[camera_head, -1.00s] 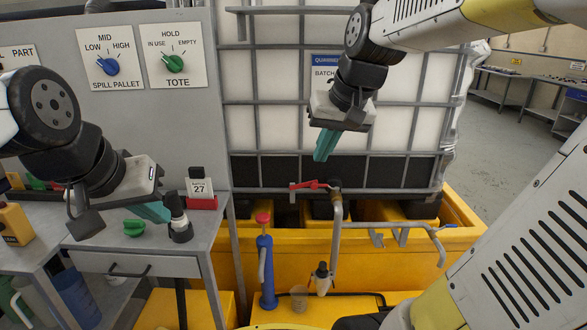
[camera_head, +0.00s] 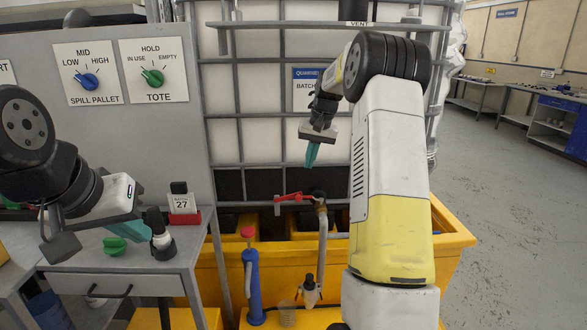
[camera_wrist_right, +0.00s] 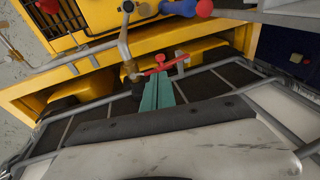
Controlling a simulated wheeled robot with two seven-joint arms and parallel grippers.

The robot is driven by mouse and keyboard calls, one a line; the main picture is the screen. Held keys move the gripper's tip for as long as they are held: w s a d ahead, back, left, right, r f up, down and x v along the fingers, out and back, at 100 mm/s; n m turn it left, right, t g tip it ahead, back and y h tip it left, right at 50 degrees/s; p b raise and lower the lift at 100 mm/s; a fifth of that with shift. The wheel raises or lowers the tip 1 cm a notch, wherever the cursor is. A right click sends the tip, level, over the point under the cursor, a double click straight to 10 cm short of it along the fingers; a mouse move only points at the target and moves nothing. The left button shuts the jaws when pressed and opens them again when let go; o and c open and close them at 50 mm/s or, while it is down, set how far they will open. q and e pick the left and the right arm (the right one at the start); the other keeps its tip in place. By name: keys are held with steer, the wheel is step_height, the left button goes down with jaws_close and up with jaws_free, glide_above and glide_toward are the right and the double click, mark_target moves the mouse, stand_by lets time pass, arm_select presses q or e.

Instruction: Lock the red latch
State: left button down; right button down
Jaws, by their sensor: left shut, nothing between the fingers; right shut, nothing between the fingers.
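The red latch (camera_head: 292,197) is a red lever at the top of a pipe fitting, in front of the dark lower band of the white caged tote (camera_head: 260,145). It also shows in the right wrist view (camera_wrist_right: 166,64), just beyond my fingertips. My right gripper (camera_head: 311,160) is shut and empty, with teal fingers pointing down above the latch and apart from it in the head view. In the right wrist view its fingers (camera_wrist_right: 158,88) appear close to the lever; contact cannot be told. My left gripper (camera_head: 122,234) is shut and empty over the grey desk.
A yellow spill pallet (camera_head: 400,250) lies under the tote. A blue hand pump with a red top (camera_head: 251,275) stands in front. Open floor (camera_head: 510,230) lies right.

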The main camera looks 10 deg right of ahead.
mark_target(299, 196)
steer(key=x, duration=1.2)
steer(key=shift+f, duration=0.1)
steer(key=f+y, duration=0.1)
steer(key=d+f+y, duration=0.1)
steer(key=shift+s+d+f, duration=0.2)
steer(key=shift+f, duration=0.2)
steer(key=shift+r, duration=0.1)
